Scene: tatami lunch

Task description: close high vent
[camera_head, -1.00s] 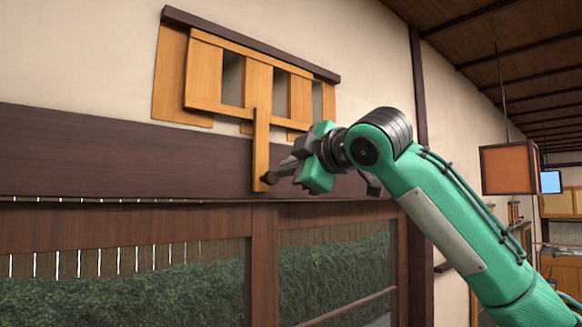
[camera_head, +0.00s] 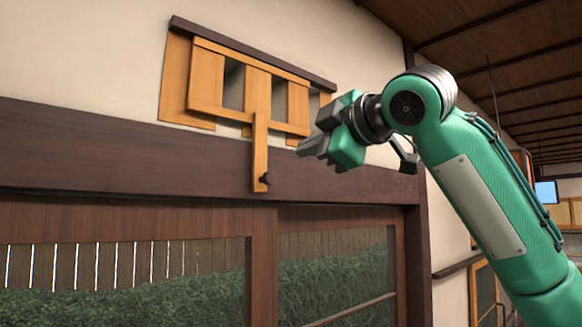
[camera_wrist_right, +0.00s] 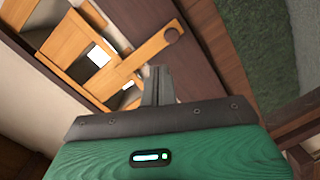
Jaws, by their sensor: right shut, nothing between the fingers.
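The high vent (camera_head: 206,80) is a light-wood slatted panel under a dark top rail, high on the wall. Dark gaps show between its slats; in the right wrist view the vent (camera_wrist_right: 134,58) has bright gaps. My left gripper is not in view.
A dark wood beam (camera_head: 110,150) runs below the vent, above sliding glazed doors (camera_head: 130,225) with a hedge behind. A dark post (camera_head: 413,215) stands right of the vent, behind my right arm. The wall left of the vent is clear.

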